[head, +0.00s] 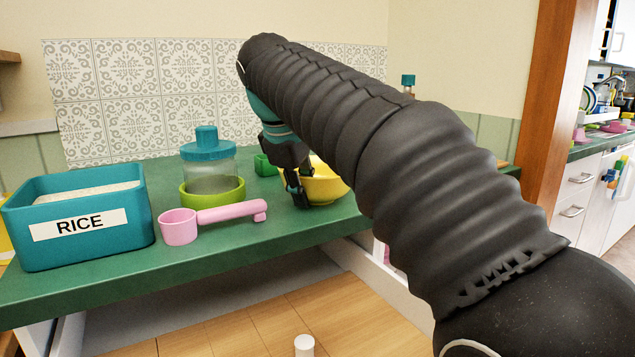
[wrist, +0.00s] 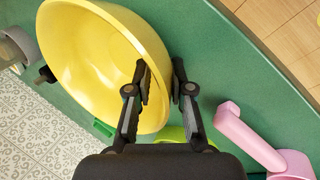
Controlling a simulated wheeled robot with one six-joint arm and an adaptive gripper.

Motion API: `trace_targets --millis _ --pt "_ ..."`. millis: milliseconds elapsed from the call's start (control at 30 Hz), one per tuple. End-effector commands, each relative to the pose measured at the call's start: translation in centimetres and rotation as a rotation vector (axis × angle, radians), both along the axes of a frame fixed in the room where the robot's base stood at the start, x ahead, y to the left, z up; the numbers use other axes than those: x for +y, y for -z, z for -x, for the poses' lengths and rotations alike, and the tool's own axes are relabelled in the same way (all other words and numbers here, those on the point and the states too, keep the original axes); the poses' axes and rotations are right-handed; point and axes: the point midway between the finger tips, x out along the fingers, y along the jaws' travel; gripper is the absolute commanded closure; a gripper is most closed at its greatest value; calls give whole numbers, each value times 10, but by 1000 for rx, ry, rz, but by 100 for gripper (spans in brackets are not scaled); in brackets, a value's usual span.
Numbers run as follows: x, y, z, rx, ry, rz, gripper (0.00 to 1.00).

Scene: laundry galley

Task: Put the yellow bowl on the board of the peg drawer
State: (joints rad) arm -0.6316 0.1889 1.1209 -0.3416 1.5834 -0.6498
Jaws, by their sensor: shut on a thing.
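The yellow bowl (head: 328,186) is on or just above the green counter, partly hidden behind my arm; I cannot tell whether it touches. In the wrist view, the bowl (wrist: 90,60) fills the upper left, its opening facing the camera. My gripper (head: 297,192) is shut on the bowl's rim, one finger inside and one outside, as the wrist view also shows (wrist: 161,72). The peg drawer's wooden board (head: 220,335) lies below the counter's front edge, with a white peg (head: 304,346) standing on it. Part of the board shows in the wrist view (wrist: 285,25).
The green counter (head: 110,285) also holds a teal rice bin (head: 90,240), a pink scoop (head: 205,218), a lidded jar (head: 208,165) in a green bowl (head: 212,193), and a small green item (head: 264,165). The visible board left of the peg is clear.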

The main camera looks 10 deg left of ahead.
Motion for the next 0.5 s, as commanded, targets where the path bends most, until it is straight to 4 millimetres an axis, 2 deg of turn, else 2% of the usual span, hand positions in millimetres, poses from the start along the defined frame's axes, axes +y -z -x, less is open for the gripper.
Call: trace_targets --millis 500 --pt "0 -20 0 1 0 1 100"
